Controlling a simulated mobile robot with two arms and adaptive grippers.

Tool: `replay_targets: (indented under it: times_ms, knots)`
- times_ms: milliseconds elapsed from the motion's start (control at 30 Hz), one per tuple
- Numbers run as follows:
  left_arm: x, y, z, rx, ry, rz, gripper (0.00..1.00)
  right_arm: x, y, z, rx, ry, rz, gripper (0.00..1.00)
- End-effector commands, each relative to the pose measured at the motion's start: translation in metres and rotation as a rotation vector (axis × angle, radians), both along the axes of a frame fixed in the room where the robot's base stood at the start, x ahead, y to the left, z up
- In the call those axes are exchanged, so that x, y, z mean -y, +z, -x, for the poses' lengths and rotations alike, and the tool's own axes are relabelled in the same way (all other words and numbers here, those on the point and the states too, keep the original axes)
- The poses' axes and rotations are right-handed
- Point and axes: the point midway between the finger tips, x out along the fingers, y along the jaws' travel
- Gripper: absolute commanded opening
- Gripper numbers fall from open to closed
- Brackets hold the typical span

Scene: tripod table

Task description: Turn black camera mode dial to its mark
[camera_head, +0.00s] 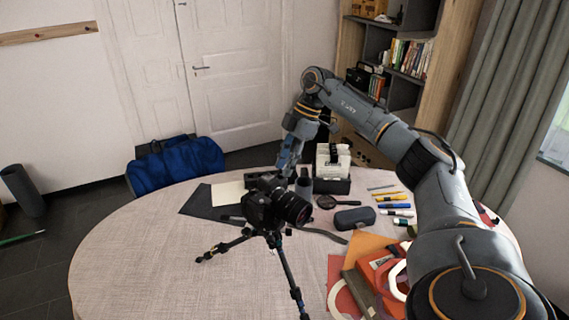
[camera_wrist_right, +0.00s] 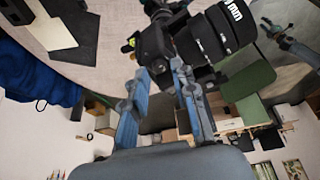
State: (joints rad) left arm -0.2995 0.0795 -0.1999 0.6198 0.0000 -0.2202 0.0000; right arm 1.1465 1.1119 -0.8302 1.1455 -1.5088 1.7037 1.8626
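The black camera (camera_head: 262,206) stands on a black tripod (camera_head: 281,262) on the table, its lens (camera_head: 292,208) facing right. In the right wrist view, the camera body (camera_wrist_right: 153,45) fills the upper middle, with the ribbed lens (camera_wrist_right: 215,35) beside it. My right gripper (camera_head: 284,174) points down, close to the camera's top. The wrist view shows its two blue-grey fingers (camera_wrist_right: 160,72) apart, tips right at the camera body. The mode dial and its mark cannot be made out. Whether the fingertips touch the dial is unclear. My left gripper is out of view.
The round table (camera_head: 150,265) also holds a white card box (camera_head: 332,162), a dark glasses case (camera_head: 355,218), a magnifier (camera_head: 327,202), several pens (camera_head: 393,205) and papers (camera_head: 372,243). A blue bag (camera_head: 176,166) lies beyond. The table's left front is clear.

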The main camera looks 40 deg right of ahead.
Motion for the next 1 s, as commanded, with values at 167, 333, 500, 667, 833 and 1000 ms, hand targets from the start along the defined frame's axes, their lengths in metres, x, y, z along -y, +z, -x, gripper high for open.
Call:
replay_targets:
  times_ms: [167, 333, 500, 667, 833, 1000]
  knots:
    - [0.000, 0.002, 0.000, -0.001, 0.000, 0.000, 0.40, -0.004, -0.010, -0.001, -0.001, 0.001, 0.000, 0.27]
    - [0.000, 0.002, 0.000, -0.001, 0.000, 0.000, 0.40, -0.004, -0.011, -0.001, 0.001, 0.001, -0.001, 0.27]
    - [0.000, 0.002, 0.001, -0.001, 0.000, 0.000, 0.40, -0.004, -0.010, -0.001, 0.001, 0.001, -0.001, 0.11]
    - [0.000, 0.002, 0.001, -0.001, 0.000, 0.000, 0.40, -0.004, -0.010, -0.001, 0.001, 0.001, -0.001, 0.00]
    - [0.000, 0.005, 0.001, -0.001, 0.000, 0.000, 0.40, -0.004, -0.009, -0.002, 0.000, 0.011, -0.001, 0.00]
    - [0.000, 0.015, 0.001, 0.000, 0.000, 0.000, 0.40, -0.004, -0.007, -0.002, -0.001, 0.060, -0.001, 0.00]
